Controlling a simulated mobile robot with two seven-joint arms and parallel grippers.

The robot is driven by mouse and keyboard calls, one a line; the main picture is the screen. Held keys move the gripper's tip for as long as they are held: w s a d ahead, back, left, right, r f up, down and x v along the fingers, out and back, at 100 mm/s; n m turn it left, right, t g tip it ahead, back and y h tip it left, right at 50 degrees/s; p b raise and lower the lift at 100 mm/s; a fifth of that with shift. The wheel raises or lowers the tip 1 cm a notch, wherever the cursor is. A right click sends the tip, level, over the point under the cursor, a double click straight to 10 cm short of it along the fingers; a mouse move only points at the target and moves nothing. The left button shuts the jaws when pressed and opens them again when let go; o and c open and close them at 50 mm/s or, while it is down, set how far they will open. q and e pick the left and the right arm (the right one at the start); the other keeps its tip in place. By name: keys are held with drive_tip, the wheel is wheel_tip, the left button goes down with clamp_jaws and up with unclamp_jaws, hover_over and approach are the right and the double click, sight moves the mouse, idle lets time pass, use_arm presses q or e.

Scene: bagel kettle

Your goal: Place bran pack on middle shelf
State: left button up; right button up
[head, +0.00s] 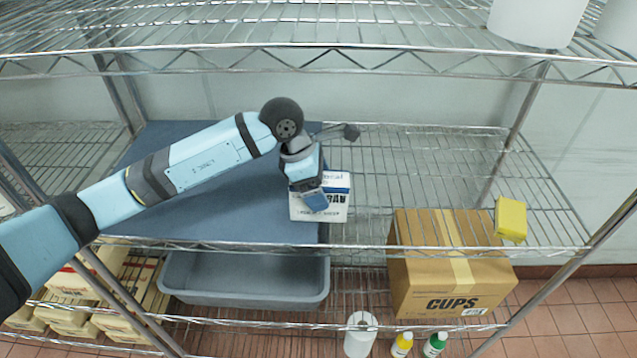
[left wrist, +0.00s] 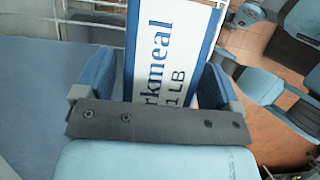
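The bran pack (head: 338,208) is a white and blue box at the right edge of the blue mat on the middle shelf (head: 400,165), near the shelf front. My left gripper (head: 314,198) reaches over it from above and covers part of its face. In the left wrist view the pack (left wrist: 172,60), with blue lettering, sits tilted between the two blue finger pads of my left gripper (left wrist: 157,85), which look closed on its sides. I cannot tell whether its base touches the shelf. My right gripper is not in view.
The blue mat (head: 215,225) covers the shelf's left part; bare wire lies to the right. A yellow block (head: 510,218) is at the right. Below are a grey tub (head: 245,290), a CUPS carton (head: 450,280) and bottles. The upper wire shelf (head: 300,60) hangs above.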

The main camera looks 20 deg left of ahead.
use_arm(q)
drive_tip(key=shift+r+p, duration=0.55)
drive_tip(key=shift+r, duration=0.05)
drive_tip(key=b+v, duration=0.1)
drive_tip(key=v, duration=0.6)
drive_tip(key=shift+a+b, duration=0.1)
drive_tip(key=shift+b, duration=0.25)
